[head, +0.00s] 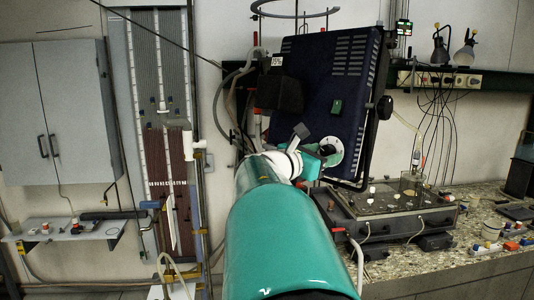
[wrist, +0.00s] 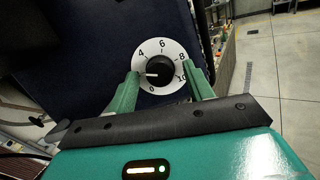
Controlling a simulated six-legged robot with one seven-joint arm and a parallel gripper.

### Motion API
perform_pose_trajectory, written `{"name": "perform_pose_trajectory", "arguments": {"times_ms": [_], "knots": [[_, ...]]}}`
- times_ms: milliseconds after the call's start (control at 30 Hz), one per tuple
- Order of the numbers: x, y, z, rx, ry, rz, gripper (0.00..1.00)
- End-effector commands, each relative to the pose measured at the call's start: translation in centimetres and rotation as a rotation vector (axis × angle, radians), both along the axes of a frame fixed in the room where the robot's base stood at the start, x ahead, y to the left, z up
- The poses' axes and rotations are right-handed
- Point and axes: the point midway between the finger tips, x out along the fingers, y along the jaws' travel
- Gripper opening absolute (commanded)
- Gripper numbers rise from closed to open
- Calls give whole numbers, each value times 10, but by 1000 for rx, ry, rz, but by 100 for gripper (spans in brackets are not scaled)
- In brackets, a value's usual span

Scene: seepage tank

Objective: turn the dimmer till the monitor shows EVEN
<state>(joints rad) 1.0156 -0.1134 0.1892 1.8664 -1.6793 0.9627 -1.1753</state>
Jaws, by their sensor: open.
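The dimmer is a black knob on a white round dial (wrist: 148,57), on the front of a dark blue lamp housing (head: 325,75). The dial also shows in the head view (head: 336,146). The numbers 0, 4, 6, 8 and 10 are readable; the spot for 2 is covered by a finger. The knob's white line points left, roughly where 2 would be. My gripper (wrist: 162,73) is open, its green fingers on either side of the knob; I cannot tell whether they touch it. A small lit display (head: 403,27), likely the monitor, stands upper right; its text is unreadable.
A control box (head: 395,210) with small knobs stands on the speckled bench below the lamp. A tall panel (head: 165,130) with tubes and a grey cabinet (head: 75,110) are on the left. Cables hang from a socket rail (head: 440,80) at right.

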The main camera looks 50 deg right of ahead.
Motion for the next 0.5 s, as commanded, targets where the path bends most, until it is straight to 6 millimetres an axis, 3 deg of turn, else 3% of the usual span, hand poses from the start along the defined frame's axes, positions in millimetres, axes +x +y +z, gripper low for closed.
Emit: {"name": "perform_pose_trajectory", "arguments": {"times_ms": [67, 200, 300, 500], "knots": [[0, 0, 0, 0, 0, 0, 50], [0, 0, 0, 0, 0, 0, 22], [0, 0, 0, 0, 0, 0, 7], [0, 0, 0, -2, -9, -2, 7]]}}
